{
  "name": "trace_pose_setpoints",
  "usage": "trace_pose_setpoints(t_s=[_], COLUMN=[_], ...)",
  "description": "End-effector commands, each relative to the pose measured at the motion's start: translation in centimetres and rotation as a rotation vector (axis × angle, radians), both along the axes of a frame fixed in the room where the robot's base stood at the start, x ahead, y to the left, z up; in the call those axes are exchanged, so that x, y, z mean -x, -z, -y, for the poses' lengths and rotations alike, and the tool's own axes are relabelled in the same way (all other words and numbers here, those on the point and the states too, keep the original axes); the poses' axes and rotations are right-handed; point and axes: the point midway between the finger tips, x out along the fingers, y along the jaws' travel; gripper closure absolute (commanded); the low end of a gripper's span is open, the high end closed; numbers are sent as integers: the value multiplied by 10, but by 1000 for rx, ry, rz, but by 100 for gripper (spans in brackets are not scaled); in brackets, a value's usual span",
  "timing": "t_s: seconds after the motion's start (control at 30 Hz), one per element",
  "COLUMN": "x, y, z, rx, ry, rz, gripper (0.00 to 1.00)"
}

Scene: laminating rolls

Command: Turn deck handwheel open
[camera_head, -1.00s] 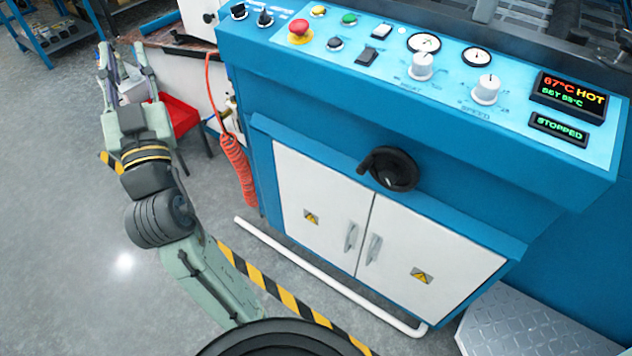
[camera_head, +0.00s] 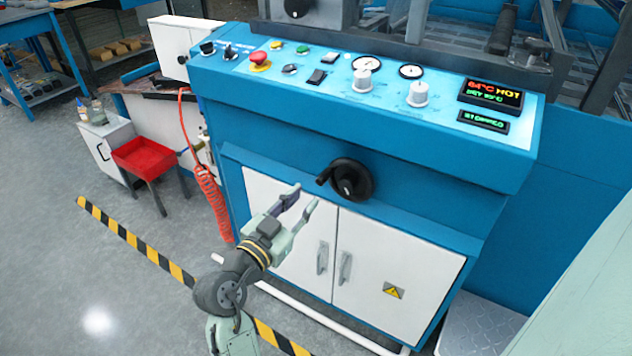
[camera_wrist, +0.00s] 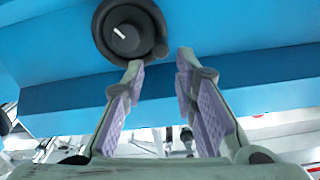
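A black handwheel (camera_head: 351,180) with a side crank knob is mounted on the front of the blue machine, above the white doors. It also shows at the top of the wrist view (camera_wrist: 125,32), with a white mark on its hub. My gripper (camera_head: 303,198) is open and empty, a little left of and below the handwheel in the head view. In the wrist view my fingers (camera_wrist: 160,62) point toward the wheel's lower right, with a gap between the purple pads. I cannot tell whether a fingertip touches the rim.
The sloped control panel (camera_head: 370,95) has a red emergency button (camera_head: 260,58), knobs, gauges and a display reading HOT. White cabinet doors (camera_head: 385,270) with handles lie below the wheel. A coiled orange hose (camera_head: 208,195) hangs at left. Another dark round part (camera_head: 297,8) shows behind the panel.

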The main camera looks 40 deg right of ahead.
Motion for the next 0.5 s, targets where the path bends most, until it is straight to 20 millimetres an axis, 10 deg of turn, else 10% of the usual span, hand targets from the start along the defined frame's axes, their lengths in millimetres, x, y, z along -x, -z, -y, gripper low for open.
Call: trace_pose_setpoints(t_s=[0.5], x=[-30], y=[-1], z=[71], rx=[0], ry=[-3], rz=[0], gripper=[74])
